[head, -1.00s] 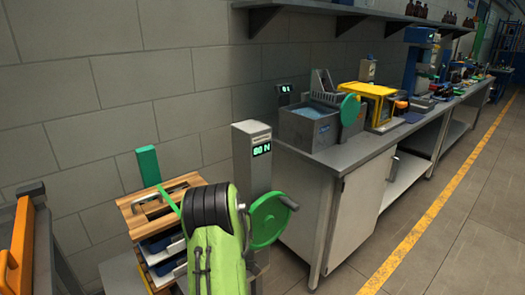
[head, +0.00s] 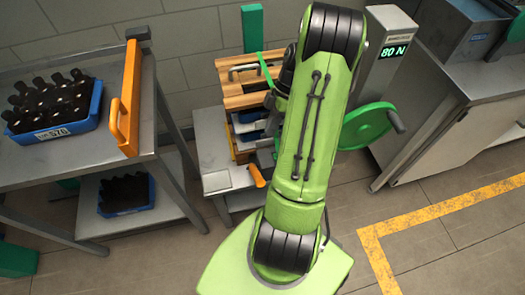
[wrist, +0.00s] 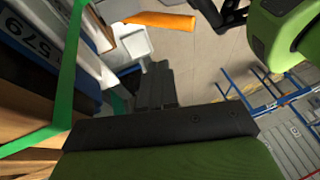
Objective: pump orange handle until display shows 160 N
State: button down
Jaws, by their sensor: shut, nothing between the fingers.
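The orange handle (head: 256,174) sticks out low at the front of a press holding a stack of wooden boards (head: 240,98). It also shows in the wrist view (wrist: 160,20), beyond my fingertips and apart from them. The display (head: 394,50) on a grey post reads 80 N. My gripper (wrist: 157,85) is shut and empty, with its dark fingers together. In the head view my green arm hides the gripper and part of the stack.
A green handwheel (head: 365,126) is on the post. A cabinet (head: 440,110) stands at right. Floor is clear in front.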

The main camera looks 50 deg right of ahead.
jog(key=b, duration=0.3)
send_near(257, 175)
notch_tip(257, 175, down, 3)
jog(key=w, duration=0.2)
jog(key=shift+s+a+f+b, duration=0.3)
jog(key=shift+s+a+f, duration=0.05)
jog(key=shift+a+f, duration=0.2)
jog(key=shift+s+a+f+b, duration=0.3)
jog(key=shift+a+f, duration=0.1)
jog(key=shift+a, duration=0.15)
jog(key=shift+s+a+f, duration=0.25)
jog(key=shift+f, duration=0.05)
